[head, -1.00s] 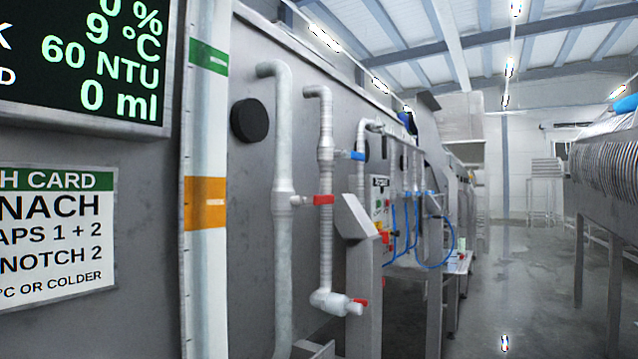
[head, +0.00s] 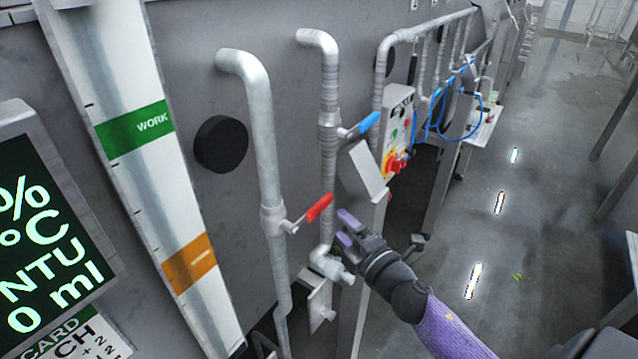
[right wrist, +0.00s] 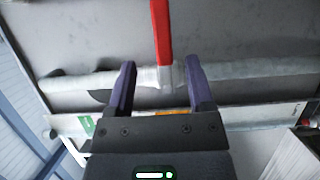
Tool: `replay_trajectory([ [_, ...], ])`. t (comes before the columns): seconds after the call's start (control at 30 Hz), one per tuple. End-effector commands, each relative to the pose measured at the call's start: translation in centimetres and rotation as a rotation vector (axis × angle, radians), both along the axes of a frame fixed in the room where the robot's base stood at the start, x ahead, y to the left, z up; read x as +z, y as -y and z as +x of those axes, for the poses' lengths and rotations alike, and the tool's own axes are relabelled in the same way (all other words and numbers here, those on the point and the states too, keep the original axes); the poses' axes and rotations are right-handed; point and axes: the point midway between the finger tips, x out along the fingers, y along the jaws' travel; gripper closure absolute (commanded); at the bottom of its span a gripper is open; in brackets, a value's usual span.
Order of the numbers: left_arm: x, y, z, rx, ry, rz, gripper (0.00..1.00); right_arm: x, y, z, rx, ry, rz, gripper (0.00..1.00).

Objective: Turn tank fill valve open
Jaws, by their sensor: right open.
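A red valve lever (head: 319,207) sticks out to the right from a left vertical pipe (head: 262,130). A blue lever (head: 369,122) sits on the pipe to its right (head: 328,95). No label shows which is the tank fill valve. My right gripper (head: 345,228) is open and empty, just right of the red lever's tip. In the right wrist view, the red lever (right wrist: 160,32) points in from the top, in line with the gap between my fingers (right wrist: 160,68). Contact cannot be told. My left gripper is not in view.
A level gauge (head: 135,130) with green and orange bands and a display (head: 45,240) stand at left. A control box (head: 395,140) with a red knob and blue hoses (head: 432,125) are behind my gripper. Open floor (head: 530,190) lies to the right.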

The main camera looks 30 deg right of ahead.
Motion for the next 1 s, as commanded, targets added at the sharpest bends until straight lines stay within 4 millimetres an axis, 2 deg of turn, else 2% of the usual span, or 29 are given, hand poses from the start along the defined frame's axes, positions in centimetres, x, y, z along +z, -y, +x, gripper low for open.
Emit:
replay_trajectory([
  [0.2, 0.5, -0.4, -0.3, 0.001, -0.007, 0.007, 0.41, 0.0, 0.0, 5.2, -0.003, 0.002, 0.004, 0.32],
  [0.33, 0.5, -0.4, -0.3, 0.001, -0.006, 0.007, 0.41, -0.1, 0.0, 7.2, -0.003, 0.000, 0.004, 0.32],
  [0.5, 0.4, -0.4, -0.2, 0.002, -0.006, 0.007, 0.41, -0.2, 0.0, 8.3, -0.001, -0.002, 0.005, 0.32],
  [0.73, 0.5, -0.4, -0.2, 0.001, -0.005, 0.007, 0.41, -0.2, 0.0, 8.3, -0.001, -0.002, 0.005, 0.32],
  [1.0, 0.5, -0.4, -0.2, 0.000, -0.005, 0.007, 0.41, -0.2, 0.0, 8.3, -0.001, -0.003, 0.005, 0.90],
])
